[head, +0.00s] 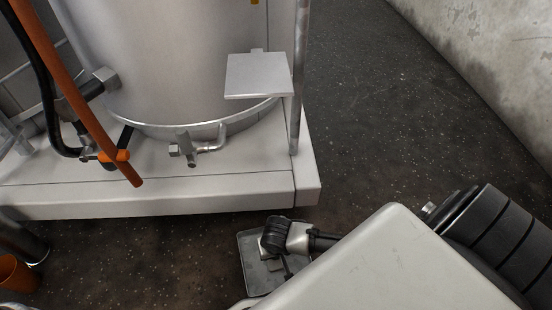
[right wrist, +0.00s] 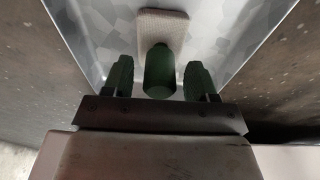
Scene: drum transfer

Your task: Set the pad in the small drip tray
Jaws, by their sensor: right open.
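The small drip tray (head: 249,274) is a shallow grey metal tray on the dark floor in front of the white platform. My right gripper (head: 286,266) is over it and partly hides it. In the right wrist view the tray (right wrist: 226,32) has a mottled metal floor. The pad (right wrist: 163,20), a light grey-beige rounded piece, lies against that floor. A dark green upright grip (right wrist: 159,72) stands at its near end, between my two open green fingers, with gaps on both sides. My left gripper is not in view.
A large metal drum (head: 180,60) with a tap (head: 187,150) stands on the white platform (head: 230,190). An orange bar and black hose (head: 75,85) are at the left. An orange cup (head: 15,272) is at lower left. Floor at the right is clear up to the wall.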

